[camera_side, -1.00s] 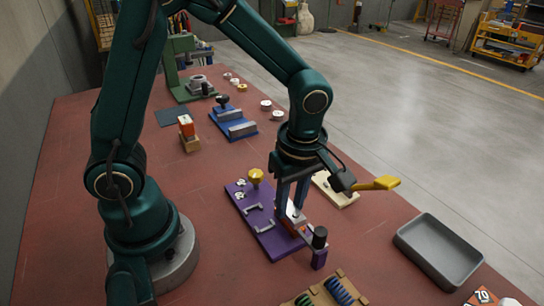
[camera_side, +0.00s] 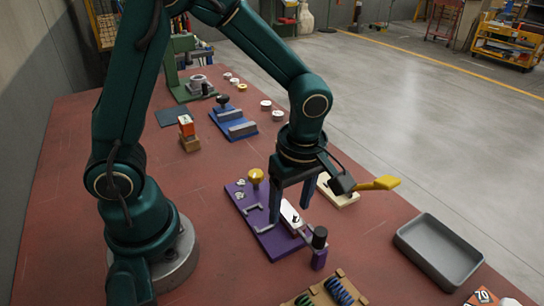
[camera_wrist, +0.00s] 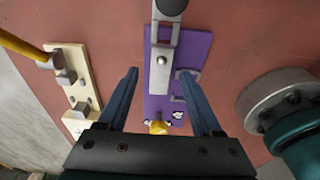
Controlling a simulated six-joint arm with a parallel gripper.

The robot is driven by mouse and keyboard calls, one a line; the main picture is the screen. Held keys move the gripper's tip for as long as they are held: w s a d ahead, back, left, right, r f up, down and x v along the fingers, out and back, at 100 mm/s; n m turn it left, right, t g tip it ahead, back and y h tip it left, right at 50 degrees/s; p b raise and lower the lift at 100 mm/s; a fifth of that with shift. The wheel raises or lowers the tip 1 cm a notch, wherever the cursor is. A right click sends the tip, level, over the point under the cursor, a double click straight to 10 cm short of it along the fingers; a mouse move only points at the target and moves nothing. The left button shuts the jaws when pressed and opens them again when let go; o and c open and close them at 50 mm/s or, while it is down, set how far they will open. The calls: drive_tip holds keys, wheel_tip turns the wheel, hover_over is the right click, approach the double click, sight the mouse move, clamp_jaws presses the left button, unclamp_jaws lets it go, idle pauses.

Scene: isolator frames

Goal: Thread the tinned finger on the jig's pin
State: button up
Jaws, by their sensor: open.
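The purple jig (camera_side: 266,238) lies on the red bench below my gripper (camera_side: 290,214). The tinned finger (camera_side: 289,211), a pale metal strip, lies along the jig's right part. A small pin (camera_side: 295,218) appears to stand up through it. In the wrist view the finger (camera_wrist: 161,45) lies flat-looking over the purple jig (camera_wrist: 196,48), with a round pin head (camera_wrist: 161,61) showing in it. My gripper (camera_wrist: 159,74) is open, its jaws apart on either side of the finger's near end, not touching it. How far down the pin the finger sits cannot be told.
The jig carries a black knob (camera_side: 319,237) on a purple post, a yellow knob (camera_side: 255,176) and grey handles. A cream board with a yellow lever (camera_side: 378,184) stands close on the right. A grey tray (camera_side: 438,250) and a spring rack (camera_side: 335,291) are nearby.

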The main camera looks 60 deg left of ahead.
sight(292, 215)
drive_tip(key=shift+d+r, duration=0.15)
drive_tip(key=shift+r, duration=1)
drive_tip(key=shift+d+r, duration=0.15)
drive_tip(key=shift+r, duration=0.95)
drive_tip(key=shift+a, duration=0.1)
drive_tip(key=s+a+r+m+t, duration=0.1)
drive_tip(key=s+r+m+t, duration=0.1)
drive_tip(key=m, duration=0.7)
drive_tip(key=s+a+r+m+t+h, duration=0.1)
drive_tip(key=s+r+m+t, duration=0.2)
drive_tip(key=m, duration=0.6)
wheel_tip(292, 215, up, 2)
drive_tip(key=s, duration=0.2)
drive_tip(key=shift+s+a+t, duration=0.3)
drive_tip(key=shift+s, duration=0.05)
